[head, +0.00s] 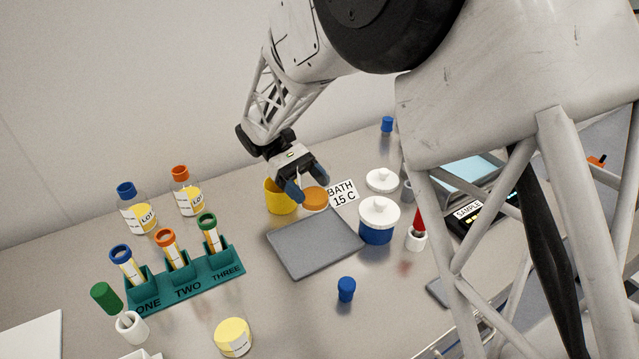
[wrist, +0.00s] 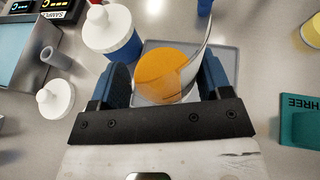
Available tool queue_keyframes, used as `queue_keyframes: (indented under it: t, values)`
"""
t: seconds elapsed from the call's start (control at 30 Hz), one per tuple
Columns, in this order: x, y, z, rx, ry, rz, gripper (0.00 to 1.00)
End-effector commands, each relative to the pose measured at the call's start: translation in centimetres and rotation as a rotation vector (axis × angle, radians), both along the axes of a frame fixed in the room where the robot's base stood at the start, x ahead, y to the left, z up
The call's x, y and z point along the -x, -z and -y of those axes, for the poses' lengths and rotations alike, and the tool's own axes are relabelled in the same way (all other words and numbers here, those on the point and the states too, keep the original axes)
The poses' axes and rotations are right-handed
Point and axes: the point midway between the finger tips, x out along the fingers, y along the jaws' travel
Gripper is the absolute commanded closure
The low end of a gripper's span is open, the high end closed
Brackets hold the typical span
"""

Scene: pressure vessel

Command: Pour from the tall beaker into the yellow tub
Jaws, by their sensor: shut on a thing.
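The yellow tub (head: 277,199) stands on the bench in the head view, just left of and partly behind my gripper (head: 304,190). It is not in the wrist view. My gripper is shut on the tall beaker, a clear vessel holding orange liquid (head: 315,199). In the wrist view, the beaker (wrist: 166,75) is between the two dark blue fingers (wrist: 163,85), with its clear wall curving up at the right. The glass is hard to make out in the head view, and its tilt cannot be told there. The tub's inside is mostly hidden.
A grey mat (head: 315,245) lies in front. A blue jar with a white lid (head: 378,222), a white lid (head: 382,180) and a "BATH 15 C" sign (head: 342,192) are to the right. A teal tube rack (head: 190,280) and two bottles (head: 188,195) (head: 136,213) are left.

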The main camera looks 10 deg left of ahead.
Motion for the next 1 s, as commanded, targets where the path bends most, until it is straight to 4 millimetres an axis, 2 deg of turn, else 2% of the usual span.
queue_keyframes:
  t: [0.27, 1.0]
  values:
    - [-0.6, -0.1, -1.8, 0.0, 0.247, 0.0, 0.52]
    - [-1.5, -0.7, -4.8, -0.001, 0.584, 0.0, 0.52]
